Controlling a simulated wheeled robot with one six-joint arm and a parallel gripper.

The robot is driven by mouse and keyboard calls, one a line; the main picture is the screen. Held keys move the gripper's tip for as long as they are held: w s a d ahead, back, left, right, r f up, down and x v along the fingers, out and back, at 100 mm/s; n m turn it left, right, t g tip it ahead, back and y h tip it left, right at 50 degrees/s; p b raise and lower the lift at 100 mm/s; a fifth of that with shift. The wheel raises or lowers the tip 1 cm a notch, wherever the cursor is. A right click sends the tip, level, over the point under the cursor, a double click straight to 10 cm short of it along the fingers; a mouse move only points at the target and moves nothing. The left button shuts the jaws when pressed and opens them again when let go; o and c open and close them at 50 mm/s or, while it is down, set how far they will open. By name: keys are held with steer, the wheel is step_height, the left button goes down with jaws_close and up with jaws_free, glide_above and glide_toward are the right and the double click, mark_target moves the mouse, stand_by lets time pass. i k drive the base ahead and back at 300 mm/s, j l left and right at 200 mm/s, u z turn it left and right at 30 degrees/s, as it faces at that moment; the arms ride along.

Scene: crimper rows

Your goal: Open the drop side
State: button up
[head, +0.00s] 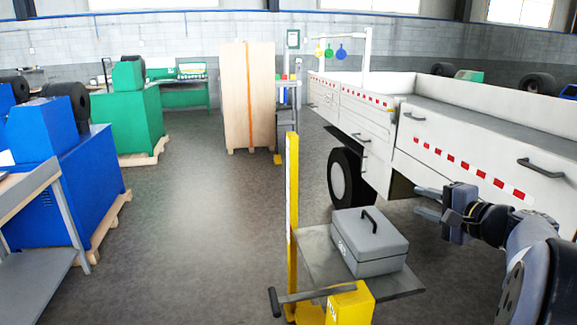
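The white flatbed truck's near drop side (480,150) is on the right of the head view, upright, with a red-and-white reflective strip. It has a dark handle (540,168) towards the right and another dark handle (414,117) near its left end. A further side panel (350,112) stands upright beyond it, with a small dark handle (360,137) low on it. My gripper (417,201) is in front of and below the near drop side, pointing left. Its two fingers are apart with nothing between them. It appears clear of the handles.
A yellow lift stand (292,220) with a grey platform (315,255) carries a grey toolbox (369,243), left of my gripper. A truck wheel (340,180) is behind. Blue (75,185) and green (130,120) machines stand left. The middle floor is clear.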

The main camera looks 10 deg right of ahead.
mark_target(505, 169)
steer(key=i+j+u, duration=0.35)
steer(key=i+j, duration=0.35)
steer(key=j, duration=0.2)
steer(key=i+j+u, duration=0.35)
steer(key=i+j, duration=0.4)
steer(key=i+z, duration=0.3)
steer(key=i, duration=0.6)
steer(key=i+j+z, duration=0.1)
steer(key=i+z, duration=0.15)
steer(key=i, duration=0.6)
steer(key=i+z, duration=0.15)
steer(key=i, duration=0.7)
steer(key=i+j+z, duration=0.15)
steer(key=i, duration=0.7)
steer(key=i+l+z, duration=0.15)
steer(key=i+z, duration=0.55)
steer(key=z, duration=0.15)
steer(key=i+z, duration=0.45)
steer(key=i+j+z, duration=0.25)
steer(key=z, duration=0.2)
steer(key=i+l+z, duration=0.25)
steer(key=z, duration=0.25)
steer(key=i+l+z, duration=0.15)
steer(key=i+z, duration=0.6)
steer(key=z, duration=0.2)
steer(key=i+l+z, duration=0.1)
steer(key=i, duration=0.25)
steer(key=l, duration=0.1)
